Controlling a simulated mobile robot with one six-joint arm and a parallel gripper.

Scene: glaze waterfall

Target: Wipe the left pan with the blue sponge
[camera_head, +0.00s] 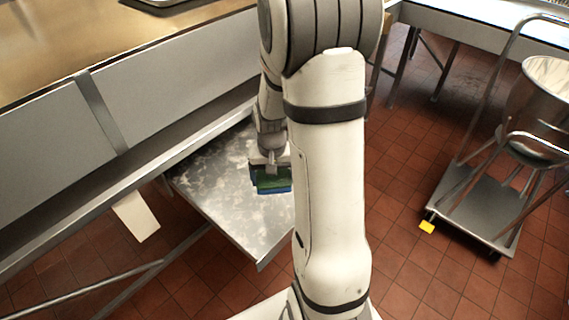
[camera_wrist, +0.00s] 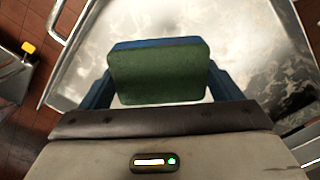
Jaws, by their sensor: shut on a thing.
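My gripper (camera_wrist: 158,88) is shut on the blue sponge (camera_wrist: 160,75), which has a blue layer and a dark green face. The sponge also shows in the head view (camera_head: 272,181), low over a grey metal pan (camera_head: 225,185) with whitish smears. The wrist view shows the same smeared metal surface (camera_wrist: 265,50) around the sponge. I cannot tell whether the sponge touches it. My arm hides the right part of the pan in the head view. No second pan is clearly in view, so I cannot tell whether this is the left one.
A metal counter (camera_head: 110,45) runs along the upper left. A wheeled cart (camera_head: 480,205) carrying a metal pot (camera_head: 545,95) stands at the right. A small yellow object (camera_head: 426,227) is by the cart's corner. Red tiled floor (camera_head: 400,150) lies open between my arm and the cart.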

